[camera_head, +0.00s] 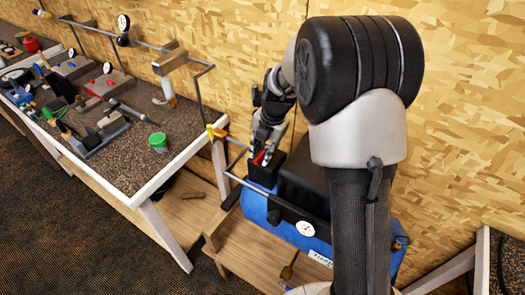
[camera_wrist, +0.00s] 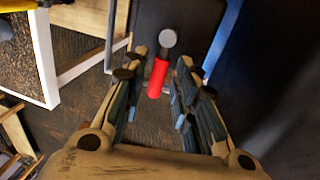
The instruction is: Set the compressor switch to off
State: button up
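The compressor (camera_head: 254,207) has a blue tank with black housings on top and a round gauge, and stands on a low wooden shelf. Its switch (camera_head: 259,158) is a small red lever on the black box at the left end. In the wrist view the red switch lever (camera_wrist: 158,77) has a grey round tip and lies between my fingers. My gripper (camera_wrist: 160,85) is open around it, with a gap visible on both sides. In the head view my gripper (camera_head: 265,150) is right above the black switch box. Whether the switch is on or off I cannot tell.
A workbench (camera_head: 166,185) with a dark speckled top and white frame stands at the left, holding several tools and a green cup (camera_head: 158,142). A wooden wall is behind.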

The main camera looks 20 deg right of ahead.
jog(key=shift+o, duration=0.4)
notch_tip(320, 180, up, 12)
jog(key=s+d, duration=0.1)
jog(key=shift+s+d, duration=0.3)
jog(key=shift+s, duration=0.05)
jog(key=shift+s+f, duration=0.1)
jog(key=shift+f, duration=0.1)
